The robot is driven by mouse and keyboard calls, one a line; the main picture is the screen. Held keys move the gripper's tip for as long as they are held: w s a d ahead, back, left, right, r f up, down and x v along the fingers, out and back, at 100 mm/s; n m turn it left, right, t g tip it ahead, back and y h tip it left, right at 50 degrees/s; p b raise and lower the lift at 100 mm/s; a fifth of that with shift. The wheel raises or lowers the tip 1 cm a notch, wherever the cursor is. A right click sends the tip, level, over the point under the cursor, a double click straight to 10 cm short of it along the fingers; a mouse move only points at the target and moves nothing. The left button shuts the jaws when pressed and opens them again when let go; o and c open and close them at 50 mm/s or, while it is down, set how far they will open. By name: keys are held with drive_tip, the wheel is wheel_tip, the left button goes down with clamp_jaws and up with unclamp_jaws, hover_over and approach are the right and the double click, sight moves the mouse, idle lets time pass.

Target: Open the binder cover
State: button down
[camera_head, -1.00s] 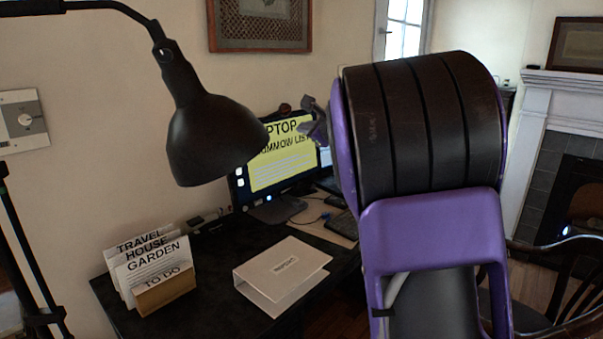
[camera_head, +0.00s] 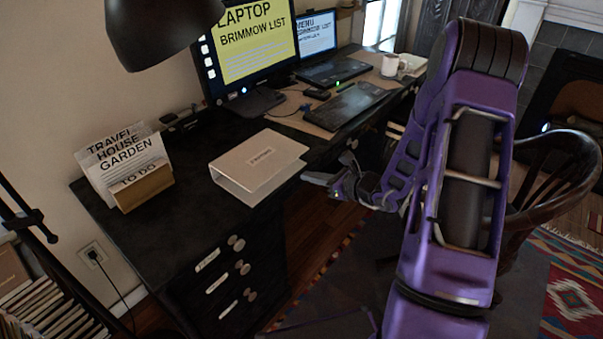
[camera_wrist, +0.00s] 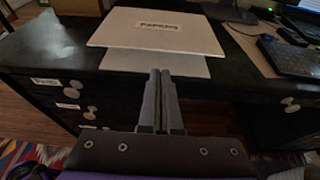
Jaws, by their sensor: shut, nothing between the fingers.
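The white binder (camera_head: 258,163) lies on the black desk near its front edge, with a dark-lettered label on its cover. Its cover is slightly raised at the side facing my gripper, leaving a wedge-shaped gap. In the wrist view the cover (camera_wrist: 157,32) lies above the lower board (camera_wrist: 153,63), with the gap facing me. My gripper (camera_head: 308,178) is shut and empty, just off the desk's front edge and to the right of the binder. In the wrist view the fingertips (camera_wrist: 160,73) point at the binder's near edge; whether they touch it I cannot tell.
A paper holder (camera_head: 145,188) stands left of the binder. A black lamp (camera_head: 160,30) hangs above the desk. A monitor (camera_head: 250,50), keyboard (camera_head: 350,106) and white mug (camera_head: 390,65) stand behind and right. A wooden chair (camera_head: 550,165) is at the right.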

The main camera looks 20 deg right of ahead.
sight(261, 164)
drive_tip(key=x, duration=0.9)
drive_tip(key=shift+b, duration=0.35)
drive_tip(key=shift+r, duration=0.1)
